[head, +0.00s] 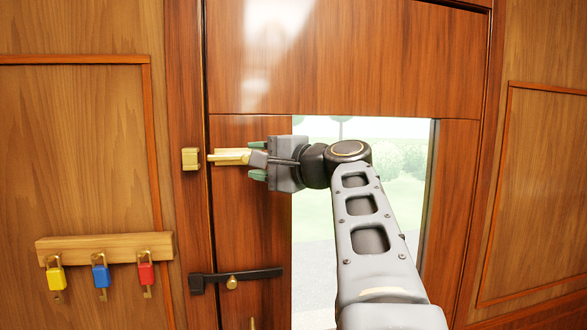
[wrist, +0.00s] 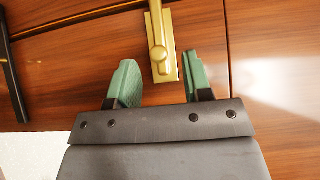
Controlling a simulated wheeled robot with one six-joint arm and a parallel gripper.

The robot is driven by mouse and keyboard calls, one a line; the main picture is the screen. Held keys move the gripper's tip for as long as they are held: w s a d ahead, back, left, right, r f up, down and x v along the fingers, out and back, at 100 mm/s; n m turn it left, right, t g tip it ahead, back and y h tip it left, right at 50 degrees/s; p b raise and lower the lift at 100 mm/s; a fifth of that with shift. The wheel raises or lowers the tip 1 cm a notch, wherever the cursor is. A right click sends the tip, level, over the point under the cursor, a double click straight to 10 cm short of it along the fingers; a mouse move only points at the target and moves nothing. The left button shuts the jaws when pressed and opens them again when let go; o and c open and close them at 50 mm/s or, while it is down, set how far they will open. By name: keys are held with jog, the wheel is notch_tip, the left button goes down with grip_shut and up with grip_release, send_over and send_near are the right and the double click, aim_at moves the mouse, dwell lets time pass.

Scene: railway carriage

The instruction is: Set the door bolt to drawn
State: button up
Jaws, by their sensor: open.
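The brass door bolt (head: 232,157) is mounted on the wooden door, level with the brass keeper (head: 190,158) on the frame to its left. The bolt's plate and round knob also show in the wrist view (wrist: 158,54). My gripper (head: 262,159) is open at the right end of the bolt. In the wrist view its green fingers (wrist: 160,72) stand one on each side of the knob, apart from it. Whether the tips reach the knob's depth I cannot tell.
A black latch bar (head: 240,276) with a brass knob crosses the door edge below. A wooden rack (head: 105,248) with yellow, blue and red padlocks hangs on the left wall. The door's window (head: 318,215) is behind my arm.

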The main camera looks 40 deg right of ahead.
jog(key=b+v, duration=0.2)
jog(key=v, duration=0.8)
jog(key=shift+s+d, duration=0.25)
jog(key=shift+s, duration=0.1)
jog(key=shift+w+r, duration=0.1)
jog(key=w+d+f+m+g+h, duration=0.1)
jog(key=d+f+g+h, duration=0.15)
jog(key=f, duration=0.45)
jog(key=w+d+f+m+g+h, duration=0.1)
jog(key=d+f+h, duration=0.25)
jog(key=f, duration=0.35)
notch_tip(320, 180, down, 13)
jog(key=a+n+g, duration=0.2)
jog(key=n+g, duration=0.1)
jog(key=g, duration=0.2)
jog(key=s+a+f+n+g, duration=0.2)
jog(key=a+f+n, duration=0.4)
jog(key=a+f, duration=0.2)
jog(key=s+a+f+n+g, duration=0.1)
jog(key=a+f+n+g, duration=0.1)
jog(key=a+f+n, duration=0.5)
jog(key=shift+s+a+f, duration=0.35)
jog(key=shift+a+f, duration=0.75)
jog(key=shift+a, duration=0.65)
